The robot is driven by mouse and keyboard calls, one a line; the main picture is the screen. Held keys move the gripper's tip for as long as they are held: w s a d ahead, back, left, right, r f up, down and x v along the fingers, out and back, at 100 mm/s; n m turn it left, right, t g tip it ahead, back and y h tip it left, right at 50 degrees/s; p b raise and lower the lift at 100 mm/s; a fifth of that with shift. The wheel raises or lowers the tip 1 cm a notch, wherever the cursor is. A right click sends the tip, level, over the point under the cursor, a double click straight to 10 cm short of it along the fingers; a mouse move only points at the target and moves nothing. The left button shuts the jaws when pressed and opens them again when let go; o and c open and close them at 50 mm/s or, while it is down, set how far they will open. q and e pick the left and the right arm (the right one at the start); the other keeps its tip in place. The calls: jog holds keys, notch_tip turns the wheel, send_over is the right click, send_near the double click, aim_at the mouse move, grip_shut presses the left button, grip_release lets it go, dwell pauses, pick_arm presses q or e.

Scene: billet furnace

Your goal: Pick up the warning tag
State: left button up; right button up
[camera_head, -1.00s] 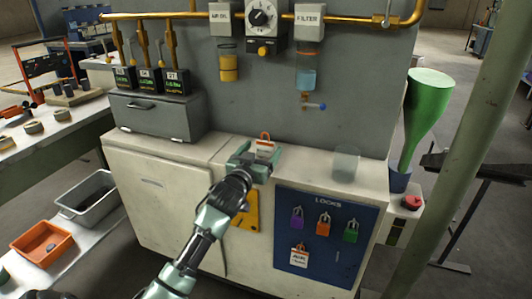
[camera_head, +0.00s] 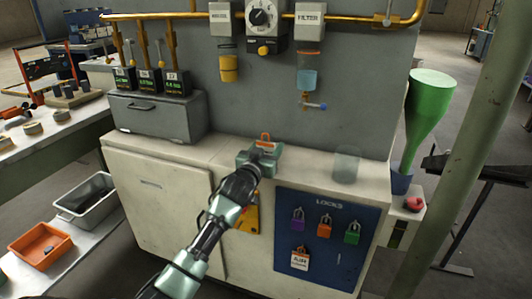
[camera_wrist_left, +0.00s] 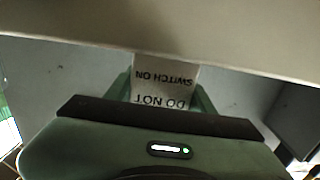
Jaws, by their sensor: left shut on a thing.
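The warning tag shows its orange top loop (camera_head: 265,138) above my left gripper (camera_head: 259,160) in the head view. The gripper hides most of its white body there. The gripper is at the top of the white cabinet (camera_head: 225,155); I cannot tell whether the tag touches that top. My right gripper is not in view.
A clear cup (camera_head: 346,165) stands to the right on the cabinet top. A grey box (camera_head: 150,115) is to the left. Below, a blue LOCKS board (camera_head: 330,275) holds coloured padlocks and another tag (camera_head: 300,259). A green funnel (camera_head: 428,100) stands at the right.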

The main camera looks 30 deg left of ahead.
pick_arm(q)
jog(key=shift+r, duration=0.6)
notch_tip(320, 180, up, 9)
jog(key=p, duration=0.2)
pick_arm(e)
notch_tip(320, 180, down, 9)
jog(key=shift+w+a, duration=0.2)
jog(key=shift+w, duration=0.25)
pick_arm(q)
jog(key=shift+f, duration=0.1)
